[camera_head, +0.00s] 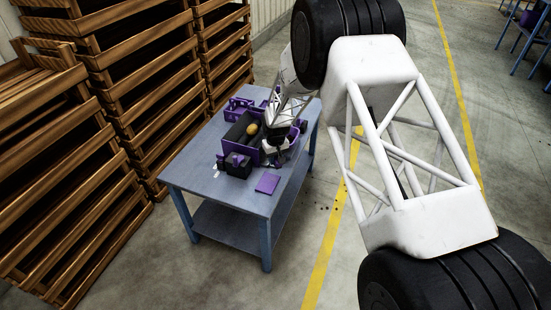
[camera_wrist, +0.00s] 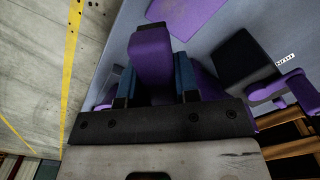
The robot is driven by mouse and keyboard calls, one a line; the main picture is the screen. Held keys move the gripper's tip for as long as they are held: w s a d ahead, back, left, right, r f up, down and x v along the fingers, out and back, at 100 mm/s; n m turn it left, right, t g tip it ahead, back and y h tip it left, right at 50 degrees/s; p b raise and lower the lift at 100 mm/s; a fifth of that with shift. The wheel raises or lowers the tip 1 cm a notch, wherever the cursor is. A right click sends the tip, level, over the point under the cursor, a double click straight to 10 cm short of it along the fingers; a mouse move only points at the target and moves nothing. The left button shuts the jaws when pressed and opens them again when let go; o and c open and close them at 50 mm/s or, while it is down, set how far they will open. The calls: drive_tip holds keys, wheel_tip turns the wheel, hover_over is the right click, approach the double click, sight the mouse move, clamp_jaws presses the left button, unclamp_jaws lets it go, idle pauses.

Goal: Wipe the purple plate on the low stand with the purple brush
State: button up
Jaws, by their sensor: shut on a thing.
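The purple plate (camera_head: 267,184) lies flat near the front right of the blue table; it also shows at the top of the wrist view (camera_wrist: 188,14). I cannot make out the low stand under it. My gripper (camera_wrist: 153,78) is shut on the purple brush (camera_wrist: 152,52), its blue fingers on either side of the purple body. The dark end of the brush points towards the plate side. In the wrist view the brush appears apart from the plate, but the height between them is unclear. In the head view my gripper (camera_head: 274,147) is behind the plate, and the brush is hard to pick out.
A black block (camera_wrist: 242,60) with a purple part (camera_wrist: 288,90) is right of the brush. Wooden crates (camera_head: 120,80) are stacked at left.

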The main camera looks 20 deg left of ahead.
sight(275, 177)
drive_tip(key=shift+f, duration=3.5)
drive_tip(key=shift+s+f, duration=0.15)
drive_tip(key=shift+f, duration=0.1)
drive_tip(key=shift+s+r, duration=0.45)
drive_tip(key=shift+r, duration=0.1)
drive_tip(key=shift+s+f, duration=0.3)
drive_tip(key=shift+s, duration=0.25)
drive_tip(key=shift+s+f, duration=0.3)
drive_tip(key=shift+s, duration=0.65)
drive_tip(key=w, duration=0.2)
drive_tip(key=shift+w, duration=0.3)
drive_tip(key=shift+w+f, duration=0.15)
drive_tip(key=shift+w, duration=0.2)
drive_tip(key=shift+w+r, duration=0.3)
drive_tip(key=shift+w, duration=0.15)
drive_tip(key=shift+r, duration=3.85)
